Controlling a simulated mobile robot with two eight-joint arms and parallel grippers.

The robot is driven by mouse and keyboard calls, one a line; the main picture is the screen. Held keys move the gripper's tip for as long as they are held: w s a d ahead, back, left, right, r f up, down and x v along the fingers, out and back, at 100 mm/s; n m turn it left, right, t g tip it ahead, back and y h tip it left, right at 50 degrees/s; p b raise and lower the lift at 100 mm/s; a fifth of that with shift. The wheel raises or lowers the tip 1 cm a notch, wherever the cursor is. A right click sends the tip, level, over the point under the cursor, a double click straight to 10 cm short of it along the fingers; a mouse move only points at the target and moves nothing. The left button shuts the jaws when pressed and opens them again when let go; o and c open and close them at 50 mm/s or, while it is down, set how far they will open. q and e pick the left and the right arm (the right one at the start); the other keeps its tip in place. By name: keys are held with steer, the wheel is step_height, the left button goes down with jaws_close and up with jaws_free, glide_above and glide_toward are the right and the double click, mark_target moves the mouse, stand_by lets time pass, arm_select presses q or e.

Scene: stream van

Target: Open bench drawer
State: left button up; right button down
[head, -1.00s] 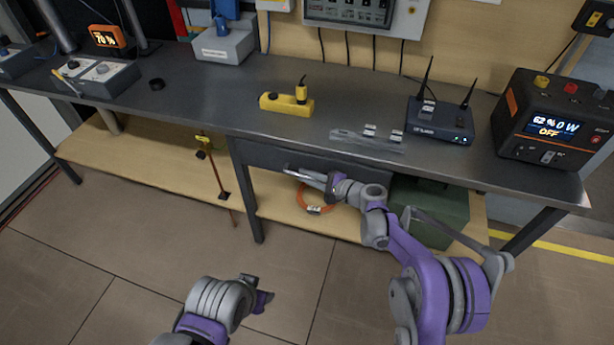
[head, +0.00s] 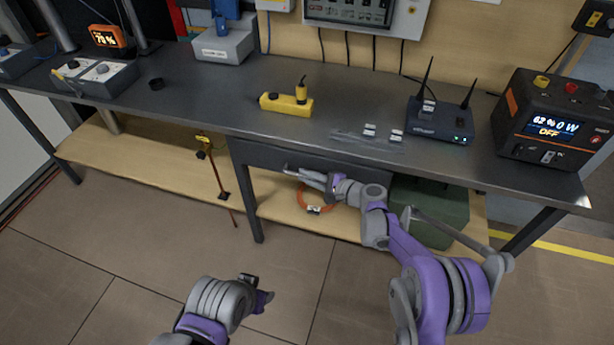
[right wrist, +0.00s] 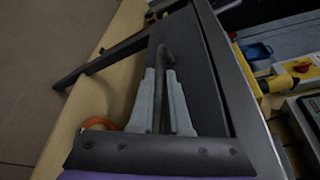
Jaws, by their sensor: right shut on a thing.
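The bench drawer (head: 262,155) is a dark grey front under the bench top, and it looks closed. Its bar handle (right wrist: 165,60) shows in the right wrist view, running between my fingers. My right gripper (head: 300,172) is at the drawer front, shut on the handle; its fingers (right wrist: 160,100) lie on both sides of the bar in the right wrist view. My left gripper (head: 258,290) hangs low over the floor, away from the bench; whether its jaws are open or shut is unclear.
On the dark bench top (head: 200,105) stand a yellow socket block (head: 287,104), a router (head: 438,118) and a power station (head: 550,118). Below, an orange cable coil (head: 313,208) and a green case (head: 430,210) sit on the wooden shelf. The floor in front is clear.

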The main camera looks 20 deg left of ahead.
stand_by(0.3)
steer(key=s+b, duration=0.3)
steer(key=s, duration=2.3)
steer(key=shift+s+a, duration=0.25)
steer(key=shift+a, duration=0.15)
steer(key=c, duration=0.9)
jaws_free()
steer(key=v, duration=1)
steer(key=shift+s+d+r+p, duration=0.15)
steer(key=shift+d+p, duration=0.15)
steer(key=shift+d, duration=0.05)
